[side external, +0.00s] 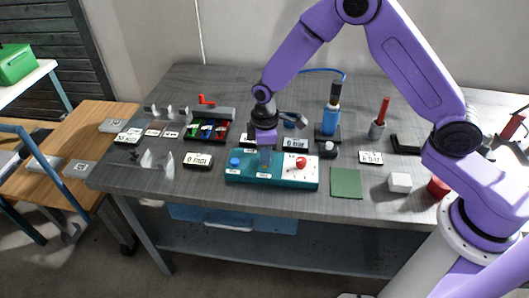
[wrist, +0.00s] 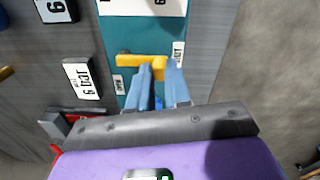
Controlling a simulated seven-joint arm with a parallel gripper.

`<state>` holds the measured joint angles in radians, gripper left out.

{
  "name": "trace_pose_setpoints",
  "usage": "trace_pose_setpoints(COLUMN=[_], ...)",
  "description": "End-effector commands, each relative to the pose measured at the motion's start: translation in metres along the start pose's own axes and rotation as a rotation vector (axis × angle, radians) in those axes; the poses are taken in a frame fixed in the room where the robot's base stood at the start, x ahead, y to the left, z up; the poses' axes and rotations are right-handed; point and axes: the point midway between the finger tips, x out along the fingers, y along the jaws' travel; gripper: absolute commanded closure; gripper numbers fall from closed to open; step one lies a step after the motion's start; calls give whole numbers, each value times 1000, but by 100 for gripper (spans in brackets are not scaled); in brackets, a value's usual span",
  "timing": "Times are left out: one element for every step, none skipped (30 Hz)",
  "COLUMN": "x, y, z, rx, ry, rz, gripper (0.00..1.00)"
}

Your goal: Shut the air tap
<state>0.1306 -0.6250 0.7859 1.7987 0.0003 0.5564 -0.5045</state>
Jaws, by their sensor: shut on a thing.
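The teal panel (side external: 240,180) lies near the front of the grey table, with a blue knob on its left and a red knob on its right. In the wrist view the yellow tap handle (wrist: 130,60) sits on the teal panel (wrist: 112,35), its long arm pointing left in the picture. Small white labels lie beside it, one apparently reading OPEN (wrist: 118,84) and one partly hidden by a finger, apparently SHUT (wrist: 178,53). My gripper (wrist: 162,75) is shut on the handle's right part, a blue finger on either side. In the side view my gripper (side external: 265,158) reaches down onto the panel and hides the handle.
A blue cylinder on a stand (side external: 331,118) and a red-handled tool in a cup (side external: 379,125) stand behind right. A green mat (side external: 346,183) lies right of the panel, a white block (side external: 400,182) beyond it. A tray of coloured parts (side external: 208,131) is behind left.

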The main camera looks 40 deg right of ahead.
Motion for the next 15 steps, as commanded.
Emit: trace_pose_setpoints(x=[0,0,0,0,0,0,0,0,0,0,0,0,0,0,0], y=[0,0,0,0,0,0,0,0,0,0,0,0,0,0,0], z=[0,0,0,0,0,0,0,0,0,0,0,0,0,0,0], rx=[-2,-1,-1,-1,-1,-1,-1,-1,-1,0,0,0,0,0,0], ry=[0,0,0,0,0,0,0,0,0,0,0,0,0,0,0], rz=[0,0,0,0,0,0,0,0,0,0,0,0,0,0,0], gripper=[100,100,100,100,100,100,100,76,63,57,57,57,57,57,57])
